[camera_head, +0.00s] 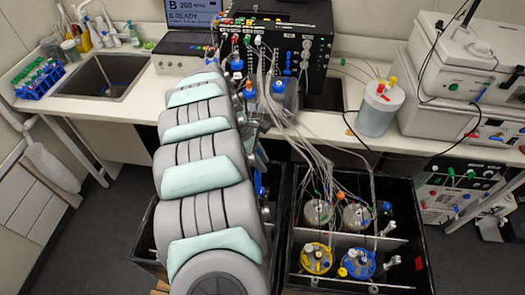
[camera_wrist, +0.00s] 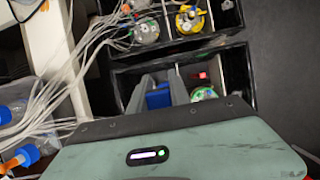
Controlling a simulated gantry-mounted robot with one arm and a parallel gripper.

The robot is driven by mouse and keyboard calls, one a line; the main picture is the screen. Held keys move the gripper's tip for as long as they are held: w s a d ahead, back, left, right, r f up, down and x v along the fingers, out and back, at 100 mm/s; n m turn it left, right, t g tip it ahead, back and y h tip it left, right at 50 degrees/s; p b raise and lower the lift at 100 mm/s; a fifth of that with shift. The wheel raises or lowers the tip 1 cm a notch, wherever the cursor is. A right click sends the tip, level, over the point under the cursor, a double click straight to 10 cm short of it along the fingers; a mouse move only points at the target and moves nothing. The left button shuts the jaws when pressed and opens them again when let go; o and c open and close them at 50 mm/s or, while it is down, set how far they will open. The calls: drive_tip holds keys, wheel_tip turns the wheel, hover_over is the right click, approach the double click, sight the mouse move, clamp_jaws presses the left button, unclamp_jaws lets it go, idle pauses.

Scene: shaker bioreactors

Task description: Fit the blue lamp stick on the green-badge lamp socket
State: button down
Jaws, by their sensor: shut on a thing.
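In the wrist view my gripper (camera_wrist: 161,80) points down into a black box, with one grey finger on each side of a blue piece (camera_wrist: 159,97). It is shut on this piece, which I take to be the blue lamp stick; only a small part of it shows. Right of the fingers is a round vessel top with green marks (camera_wrist: 205,93), with a small red part (camera_wrist: 200,75) above it. I cannot tell whether either bears the green-badge socket. In the head view my arm hides the gripper and the blue piece.
A black box (camera_head: 425,250) holds several vessels, among them a yellow-ringed one (camera_head: 316,258) and a blue-ringed one (camera_head: 357,263). Loose tubes (camera_head: 325,155) hang from the black control unit (camera_head: 280,45) into the boxes. Bare floor (camera_wrist: 285,60) lies right in the wrist view.

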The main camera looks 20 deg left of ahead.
wheel_tip(320, 180, down, 32)
drive_tip(key=b, duration=1.7)
idle(1.2)
drive_tip(key=shift+d, duration=0.1)
